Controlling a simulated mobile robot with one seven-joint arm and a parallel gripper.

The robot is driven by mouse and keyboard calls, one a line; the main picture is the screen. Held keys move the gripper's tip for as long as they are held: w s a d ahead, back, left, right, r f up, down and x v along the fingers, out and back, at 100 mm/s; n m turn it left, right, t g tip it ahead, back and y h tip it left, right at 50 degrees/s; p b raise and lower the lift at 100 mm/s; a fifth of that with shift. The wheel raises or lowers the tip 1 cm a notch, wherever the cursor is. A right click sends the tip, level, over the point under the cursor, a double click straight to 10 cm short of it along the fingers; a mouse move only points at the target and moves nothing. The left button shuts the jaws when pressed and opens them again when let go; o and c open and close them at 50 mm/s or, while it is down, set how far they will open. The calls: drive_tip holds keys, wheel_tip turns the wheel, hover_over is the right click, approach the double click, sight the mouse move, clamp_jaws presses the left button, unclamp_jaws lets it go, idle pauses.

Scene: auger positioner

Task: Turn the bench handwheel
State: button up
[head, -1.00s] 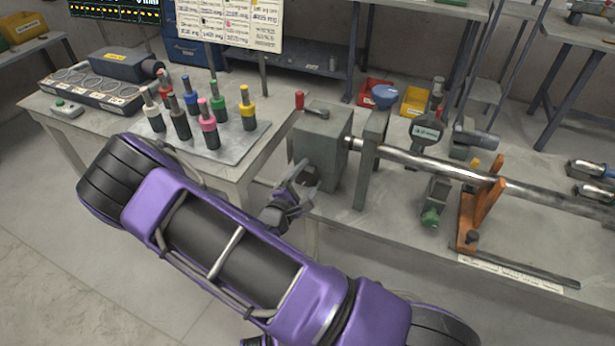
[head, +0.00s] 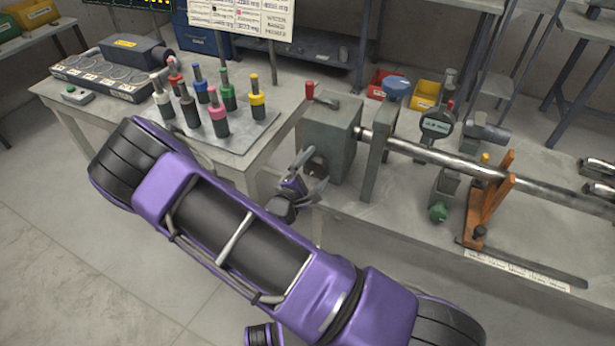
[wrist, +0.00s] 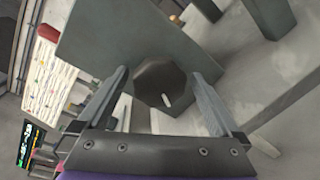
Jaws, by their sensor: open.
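The dark, faceted handwheel (wrist: 160,84) is on the near face of a grey block (wrist: 110,38) in the wrist view, with a small pale slot or mark low on it. My gripper (wrist: 165,90) is open, one finger to each side of the handwheel. I cannot tell whether either finger touches it. In the head view my gripper (head: 312,174) is at the left end of the grey block (head: 328,142), and the handwheel is mostly hidden behind the fingers.
A long steel shaft (head: 440,156) runs right from the block past a dial gauge (head: 436,124) and an orange bracket (head: 488,198). Several colour-collared tools stand on a plate (head: 252,134) at left. Floor is open in front.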

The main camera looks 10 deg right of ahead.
drive_tip(key=v, duration=1.7)
drive_tip(key=shift+s, duration=0.1)
